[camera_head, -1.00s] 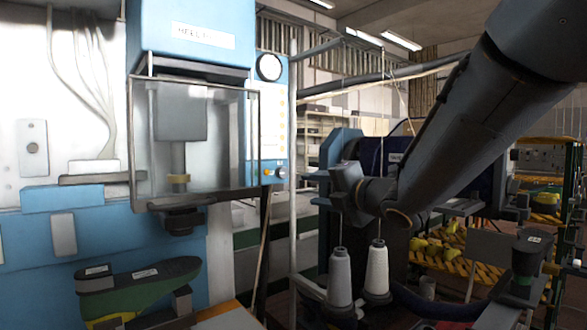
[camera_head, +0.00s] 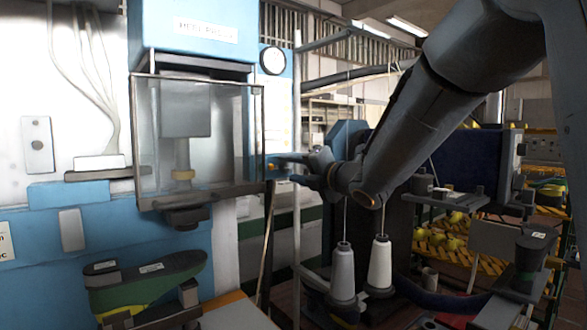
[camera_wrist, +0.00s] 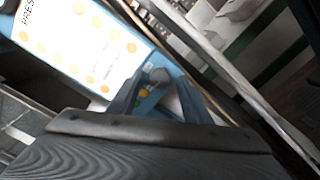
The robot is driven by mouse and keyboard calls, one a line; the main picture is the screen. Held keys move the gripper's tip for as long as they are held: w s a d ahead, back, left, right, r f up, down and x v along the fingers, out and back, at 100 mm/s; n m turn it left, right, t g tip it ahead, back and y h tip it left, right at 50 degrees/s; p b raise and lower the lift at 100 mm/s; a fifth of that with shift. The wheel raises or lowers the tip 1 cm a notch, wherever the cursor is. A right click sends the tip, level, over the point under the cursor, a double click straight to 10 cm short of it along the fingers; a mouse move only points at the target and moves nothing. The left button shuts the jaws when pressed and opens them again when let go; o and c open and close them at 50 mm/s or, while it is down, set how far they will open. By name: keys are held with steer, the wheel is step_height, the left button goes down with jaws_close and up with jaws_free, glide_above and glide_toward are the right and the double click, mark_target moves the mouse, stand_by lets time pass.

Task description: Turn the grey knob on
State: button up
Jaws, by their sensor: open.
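The blue press machine's narrow control panel (camera_head: 277,115) stands left of centre in the head view, with a gauge at its top. My gripper (camera_head: 285,168) is at the lower end of this panel, its fingers pointing left toward it and covering most of the knobs. In the wrist view the open fingers (camera_wrist: 160,90) reach toward the panel. A small grey rounded knob (camera_wrist: 158,75) shows between them, with yellow-orange and green spots beside it. Whether a finger touches the knob, and which way it is turned, I cannot tell.
A clear guard box (camera_head: 225,135) sits left of the panel. A grey upright post (camera_head: 297,130) stands close by my gripper. Two white thread cones (camera_head: 380,263) are below my arm. A green shoe last (camera_head: 150,280) lies at lower left.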

steer(key=shift+c, duration=0.4)
steer(key=c, duration=1)
steer(key=shift+o, duration=0.2)
steer(key=shift+m, duration=0.3)
steer(key=m, duration=0.3)
steer(key=shift+m, duration=0.3)
steer(key=m+p, duration=0.1)
steer(key=m, duration=0.3)
steer(key=shift+m, duration=0.3)
steer(key=m+p, duration=0.1)
steer(key=m, duration=0.3)
steer(key=shift+m+p, duration=0.3)
steer(key=shift+p, duration=0.1)
steer(key=shift+m+p, duration=1.1)
steer(key=shift+m, duration=1.2)
